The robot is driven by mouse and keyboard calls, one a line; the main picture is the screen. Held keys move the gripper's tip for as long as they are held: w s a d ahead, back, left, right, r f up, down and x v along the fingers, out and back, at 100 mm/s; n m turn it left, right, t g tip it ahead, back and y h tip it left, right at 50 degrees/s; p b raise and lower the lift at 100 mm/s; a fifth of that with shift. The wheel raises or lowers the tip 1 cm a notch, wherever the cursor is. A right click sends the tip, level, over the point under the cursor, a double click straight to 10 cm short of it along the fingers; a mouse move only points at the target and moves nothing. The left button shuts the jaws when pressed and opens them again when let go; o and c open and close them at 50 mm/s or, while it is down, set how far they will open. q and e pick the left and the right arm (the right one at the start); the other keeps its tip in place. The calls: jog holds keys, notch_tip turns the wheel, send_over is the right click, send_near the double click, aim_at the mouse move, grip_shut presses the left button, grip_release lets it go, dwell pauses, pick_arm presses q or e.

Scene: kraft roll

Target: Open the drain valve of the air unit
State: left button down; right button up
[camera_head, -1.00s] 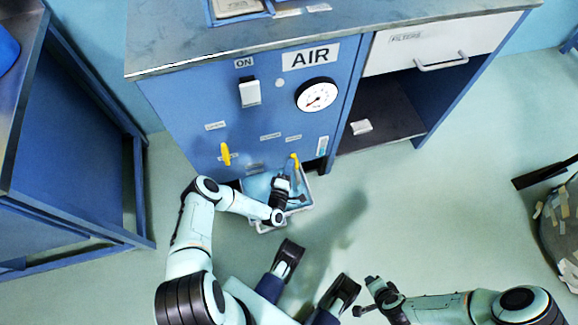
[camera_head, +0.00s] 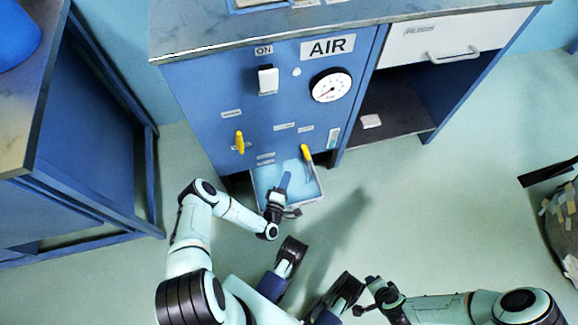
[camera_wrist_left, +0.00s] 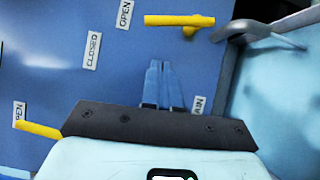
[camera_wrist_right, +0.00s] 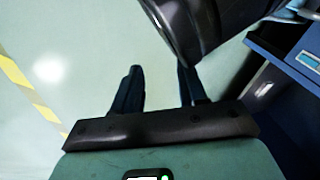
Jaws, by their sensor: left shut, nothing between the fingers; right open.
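The air unit (camera_head: 205,105) is a blue cabinet with a gauge and labels. Its yellow drain valve handle (camera_head: 306,153) is low on the right of the panel, above a tray. In the left wrist view the handle (camera_wrist_left: 175,20) lines up with the OPEN label (camera_wrist_left: 124,15); the CLOSED label (camera_wrist_left: 92,50) is off to one side. My left gripper (camera_head: 286,177) is shut and empty, below and apart from the handle, in front of the tray; its fingers (camera_wrist_left: 165,70) show together. My right gripper (camera_wrist_right: 160,88) is open and empty over the floor.
A second yellow handle (camera_head: 240,143) is on the panel's left. A blue-framed bench (camera_head: 90,120) stands at the left. The floor to the right is mostly clear.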

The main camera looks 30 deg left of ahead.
pick_arm(q)
jog(key=s, duration=0.2)
jog(key=n+t+b, duration=0.1)
jog(key=n+b, duration=0.1)
jog(key=b, duration=0.4)
send_near(305, 149)
jog(key=w+a, duration=0.4)
jog(key=w, duration=0.1)
jog(key=shift+w+d+y, duration=0.25)
jog(key=shift+w+y, duration=0.05)
jog(key=shift+w, duration=0.05)
pick_arm(e)
jog(key=s+d+f+g, duration=0.1)
jog(key=s+f+g, duration=0.3)
jog(key=s+f, duration=0.4)
jog(key=shift+s+d+f+m, duration=0.15)
jog(key=shift+s+d+m, duration=0.2)
jog(key=shift+s, duration=1.3)
jog(key=shift+a, duration=0.1)
